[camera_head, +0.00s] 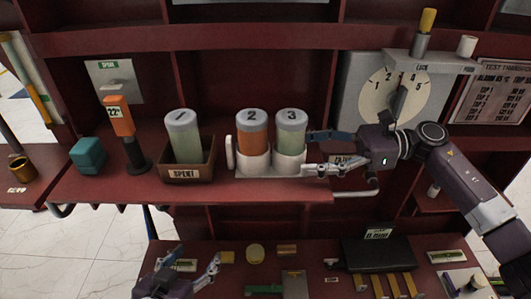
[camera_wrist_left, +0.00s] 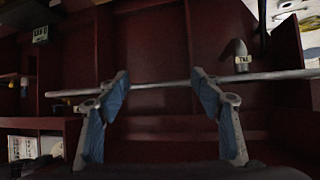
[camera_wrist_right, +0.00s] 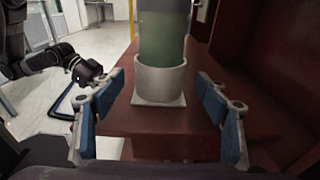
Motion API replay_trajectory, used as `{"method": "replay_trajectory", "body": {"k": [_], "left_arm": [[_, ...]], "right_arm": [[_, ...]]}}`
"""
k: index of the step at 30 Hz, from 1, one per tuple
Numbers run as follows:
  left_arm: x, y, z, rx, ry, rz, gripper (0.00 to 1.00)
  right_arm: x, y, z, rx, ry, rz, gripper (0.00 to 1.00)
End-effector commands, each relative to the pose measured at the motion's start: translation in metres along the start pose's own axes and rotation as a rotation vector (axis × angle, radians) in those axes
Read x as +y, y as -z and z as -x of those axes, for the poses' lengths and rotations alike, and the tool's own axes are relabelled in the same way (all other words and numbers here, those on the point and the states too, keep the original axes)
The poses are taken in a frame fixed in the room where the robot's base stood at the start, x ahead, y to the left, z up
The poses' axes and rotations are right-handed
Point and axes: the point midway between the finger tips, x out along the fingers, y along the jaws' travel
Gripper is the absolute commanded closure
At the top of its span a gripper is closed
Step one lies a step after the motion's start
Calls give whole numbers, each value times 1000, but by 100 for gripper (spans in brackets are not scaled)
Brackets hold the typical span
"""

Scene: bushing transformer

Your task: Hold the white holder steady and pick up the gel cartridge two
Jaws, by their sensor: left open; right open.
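The white holder (camera_head: 271,170) stands on the red shelf with two cups and a pale upright piece at its left end. Gel cartridge two (camera_head: 252,137), orange with a grey cap marked 2, stands upright in the left cup. Green cartridge three (camera_head: 290,135) stands in the right cup. My right gripper (camera_head: 318,152) is open at the holder's right side. In the right wrist view, the holder (camera_wrist_right: 160,85) and a green cartridge (camera_wrist_right: 163,35) appear between its spread fingers (camera_wrist_right: 158,108), with visible gaps. My left gripper (camera_head: 198,258) is open and empty, low in front of the shelf.
A brown box (camera_head: 187,172) labelled SPENT holds cartridge one (camera_head: 184,137), left of the holder. An orange-topped device (camera_head: 120,125) and a teal block (camera_head: 89,155) stand further left. A dial panel (camera_head: 392,95) is behind my right arm. A lower shelf carries small parts.

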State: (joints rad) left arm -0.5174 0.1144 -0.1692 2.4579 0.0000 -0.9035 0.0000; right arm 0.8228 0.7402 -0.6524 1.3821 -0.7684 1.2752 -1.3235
Motion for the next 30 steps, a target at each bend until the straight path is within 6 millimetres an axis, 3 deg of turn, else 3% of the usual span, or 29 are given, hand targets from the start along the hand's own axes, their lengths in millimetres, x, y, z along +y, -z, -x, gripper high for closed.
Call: {"method": "replay_trajectory", "body": {"k": [21, 30], "left_arm": [[-12, -98, 42, -436, 25, 8, 40], [-7, -63, 18, -267, 15, 4, 40]], "right_arm": [[1, -1, -40, -1, -1, -1, 32], [1, 1, -69, -1, -2, 1, 32]]}}
